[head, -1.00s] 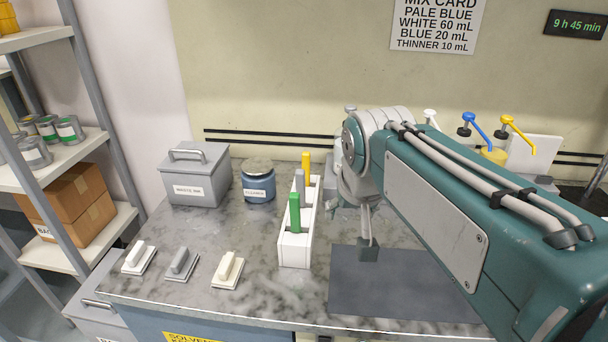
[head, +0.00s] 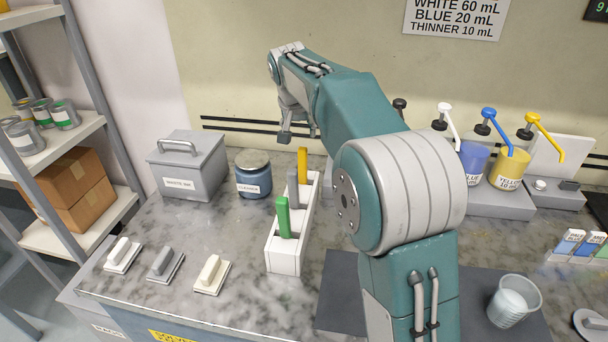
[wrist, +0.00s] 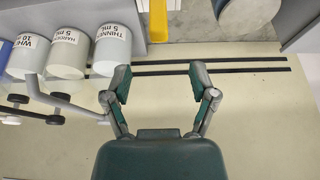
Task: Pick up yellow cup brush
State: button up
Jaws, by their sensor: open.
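The yellow cup brush (head: 302,166) stands upright in the far slot of a white holder (head: 284,258), behind a grey-handled one (head: 292,188) and a green-handled one (head: 283,217). Only its yellow handle shows; its lower end is hidden in the holder. My gripper (head: 285,136) is above the back of the counter, close to the yellow handle and slightly left of it in the head view. In the wrist view, my gripper (wrist: 160,85) has its fingers spread and empty. The yellow handle (wrist: 158,20) shows beyond the fingertips at the top, roughly centred between them.
A blue cleaner jar (head: 253,175) and a grey lidded box (head: 187,165) stand left of the holder. Pump bottles (head: 512,170) stand at the right, and a clear cup (head: 514,300) is at the front right. Three small handled pads (head: 165,264) lie at the front left.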

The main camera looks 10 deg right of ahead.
aim_at(304, 149)
jog(key=x, duration=0.4)
jog(key=shift+a+f, duration=0.1)
jog(key=shift+a, duration=0.2)
jog(key=x, duration=0.2)
jog(key=d+x, duration=0.1)
jog(key=x, duration=0.1)
jog(key=shift+f, duration=0.15)
jog(key=shift+w+f, duration=0.2)
jog(key=shift+f, duration=0.15)
jog(key=shift+a, duration=0.35)
jog(key=c, duration=0.8)
jog(key=shift+d, duration=0.3)
grip_shut()
